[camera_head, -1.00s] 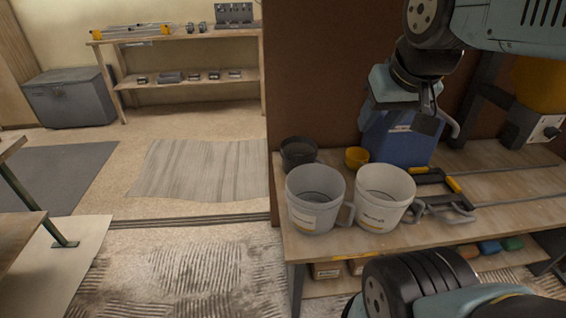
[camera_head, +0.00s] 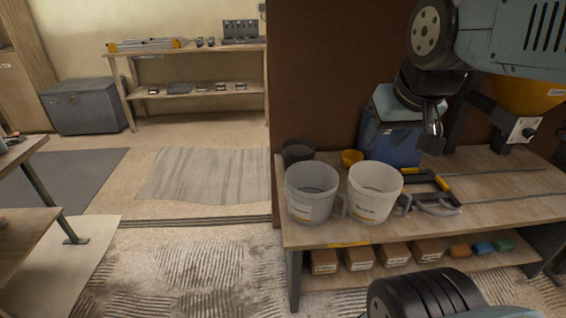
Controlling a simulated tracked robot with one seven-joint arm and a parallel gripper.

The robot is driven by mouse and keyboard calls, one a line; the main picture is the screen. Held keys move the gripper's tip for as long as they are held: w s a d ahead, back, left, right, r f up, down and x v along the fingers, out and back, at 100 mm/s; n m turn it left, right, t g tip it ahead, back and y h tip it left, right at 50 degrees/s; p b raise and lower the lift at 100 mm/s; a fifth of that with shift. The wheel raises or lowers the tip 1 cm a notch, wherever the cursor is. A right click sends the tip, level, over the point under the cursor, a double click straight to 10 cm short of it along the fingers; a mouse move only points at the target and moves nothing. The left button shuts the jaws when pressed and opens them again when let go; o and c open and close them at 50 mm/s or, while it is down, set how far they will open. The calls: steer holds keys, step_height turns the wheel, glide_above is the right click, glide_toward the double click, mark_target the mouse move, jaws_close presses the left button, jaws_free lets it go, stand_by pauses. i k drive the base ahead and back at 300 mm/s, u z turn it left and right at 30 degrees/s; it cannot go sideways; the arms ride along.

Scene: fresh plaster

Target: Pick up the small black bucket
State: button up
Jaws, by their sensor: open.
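The small black bucket (camera_head: 297,151) stands at the back left corner of the wooden workbench (camera_head: 450,212). Its lower front is hidden behind the left of two larger pale buckets (camera_head: 311,194). My gripper (camera_head: 432,143) hangs above the back of the bench, well to the right of the black bucket and in front of a blue container. It is open and seen nearly edge-on, so the gap between its fingers is hard to see. It appears empty and apart from the black bucket.
The second pale bucket (camera_head: 373,193) stands beside the first. A brown panel (camera_head: 315,75) rises behind. Boxes (camera_head: 360,257) fill the lower shelf.

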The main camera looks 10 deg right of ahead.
mark_target(292, 151)
steer(key=z, duration=0.15)
steer(key=i, duration=0.9)
steer(key=u, duration=0.05)
